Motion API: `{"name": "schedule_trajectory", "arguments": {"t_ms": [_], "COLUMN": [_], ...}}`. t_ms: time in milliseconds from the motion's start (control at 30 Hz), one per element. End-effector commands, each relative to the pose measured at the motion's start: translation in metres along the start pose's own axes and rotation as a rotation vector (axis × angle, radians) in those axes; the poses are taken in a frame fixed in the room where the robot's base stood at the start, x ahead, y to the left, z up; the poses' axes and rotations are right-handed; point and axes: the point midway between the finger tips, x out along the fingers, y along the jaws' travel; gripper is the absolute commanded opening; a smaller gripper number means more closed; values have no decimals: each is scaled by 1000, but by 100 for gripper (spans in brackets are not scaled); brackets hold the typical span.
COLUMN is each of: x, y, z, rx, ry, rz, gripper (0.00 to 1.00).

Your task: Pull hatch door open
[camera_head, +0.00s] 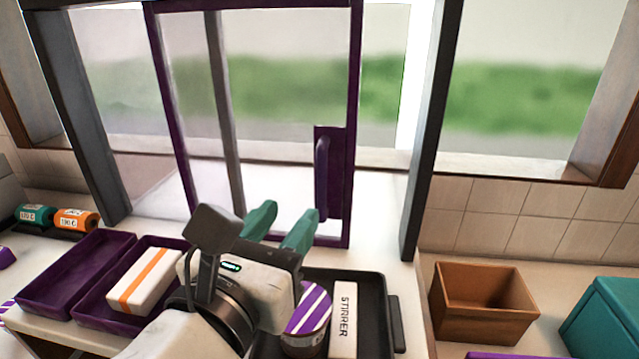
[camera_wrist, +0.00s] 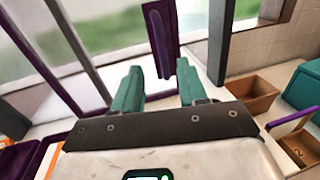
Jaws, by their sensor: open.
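The hatch door (camera_head: 354,120) is a purple-framed glass panel in the window opening. Its purple vertical handle (camera_head: 321,178) is on a purple plate at the door's lower right; it also shows in the wrist view (camera_wrist: 158,42). My gripper (camera_head: 281,224) has two green fingers, spread apart and empty. In the head view it is below and left of the handle. In the wrist view the handle appears beyond the fingertips (camera_wrist: 160,82), between them. No contact with the handle shows.
A black tray (camera_head: 372,290) holds a striped tub (camera_head: 308,315) and a white stirrer box (camera_head: 344,318). Purple trays (camera_head: 75,275) stand at left, one with an orange-striped box (camera_head: 143,280). A brown box (camera_head: 485,300) and teal container (camera_head: 605,318) are at right. A dark post (camera_head: 425,140) stands right of the door.

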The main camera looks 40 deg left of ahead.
Motion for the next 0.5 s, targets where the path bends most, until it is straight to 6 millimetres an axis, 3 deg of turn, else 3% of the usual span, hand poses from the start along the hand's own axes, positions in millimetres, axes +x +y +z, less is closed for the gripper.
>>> {"name": "schedule_trajectory", "arguments": {"t_ms": [500], "x": [82], "y": [-1], "z": [0], "rx": [3], "ry": [2], "rz": [-1], "gripper": [42]}}
